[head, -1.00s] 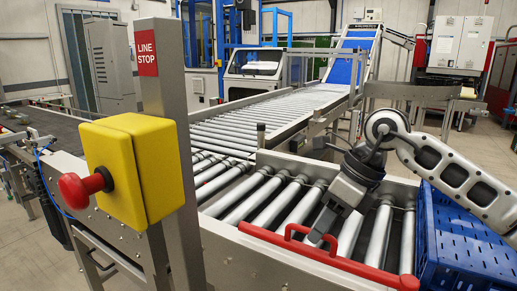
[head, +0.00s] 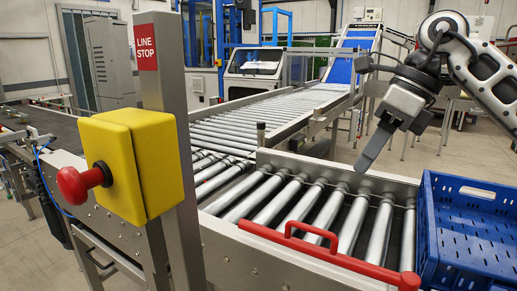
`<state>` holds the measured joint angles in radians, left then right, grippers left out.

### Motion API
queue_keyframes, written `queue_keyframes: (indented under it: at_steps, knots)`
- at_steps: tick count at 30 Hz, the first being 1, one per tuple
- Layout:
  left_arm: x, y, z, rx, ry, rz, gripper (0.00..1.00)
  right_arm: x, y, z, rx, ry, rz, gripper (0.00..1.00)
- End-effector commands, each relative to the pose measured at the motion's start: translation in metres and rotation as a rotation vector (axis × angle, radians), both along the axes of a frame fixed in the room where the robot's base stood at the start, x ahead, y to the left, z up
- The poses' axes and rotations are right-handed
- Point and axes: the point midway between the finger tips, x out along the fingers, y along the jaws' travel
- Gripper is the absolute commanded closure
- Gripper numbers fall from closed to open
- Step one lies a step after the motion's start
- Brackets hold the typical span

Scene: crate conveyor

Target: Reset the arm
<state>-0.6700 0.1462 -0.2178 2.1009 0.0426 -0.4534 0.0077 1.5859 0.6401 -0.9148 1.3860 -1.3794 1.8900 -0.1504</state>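My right arm comes in from the upper right. Its gripper (head: 374,150) is up in the air above the back right rim of the roller bed, with a dark finger pointing down and left. I see nothing held in it, but the angle does not show whether the fingers are apart. It is clear of the red handle bar (head: 330,257) on the front edge of the roller bed (head: 283,210). My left gripper is not in view.
A yellow box with a red stop button (head: 73,187) stands close at the left by a "LINE STOP" post (head: 165,120). A blue crate (head: 470,245) is at the right edge. A long roller conveyor (head: 255,115) runs back to a blue incline (head: 352,65). The near rollers are empty.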

Motion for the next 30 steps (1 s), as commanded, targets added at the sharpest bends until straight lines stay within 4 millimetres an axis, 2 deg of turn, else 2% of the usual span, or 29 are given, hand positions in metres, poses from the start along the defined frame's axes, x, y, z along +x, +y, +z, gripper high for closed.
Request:
queue_keyframes:
  at_steps: [3, 4, 6, 24, 27, 30]
  knots:
    - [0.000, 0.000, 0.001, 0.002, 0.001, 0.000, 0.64, -0.001, -0.010, 0.024, 0.002, -0.002, 0.001, 0.67]
    - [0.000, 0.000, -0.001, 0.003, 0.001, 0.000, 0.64, -0.001, -0.005, 0.009, -0.003, 0.006, 0.005, 0.67]
    - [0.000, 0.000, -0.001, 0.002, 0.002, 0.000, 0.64, -0.001, 0.001, -0.005, -0.003, 0.006, 0.004, 0.67]
    - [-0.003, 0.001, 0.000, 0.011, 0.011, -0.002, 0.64, 0.004, 0.052, -0.113, -0.001, 0.003, -0.001, 0.67]
    - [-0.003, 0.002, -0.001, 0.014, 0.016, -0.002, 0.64, 0.005, 0.059, -0.127, 0.000, 0.002, 0.000, 0.67]
    - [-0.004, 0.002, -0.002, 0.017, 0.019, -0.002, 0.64, 0.013, 0.053, -0.126, 0.000, -0.001, -0.063, 0.67]
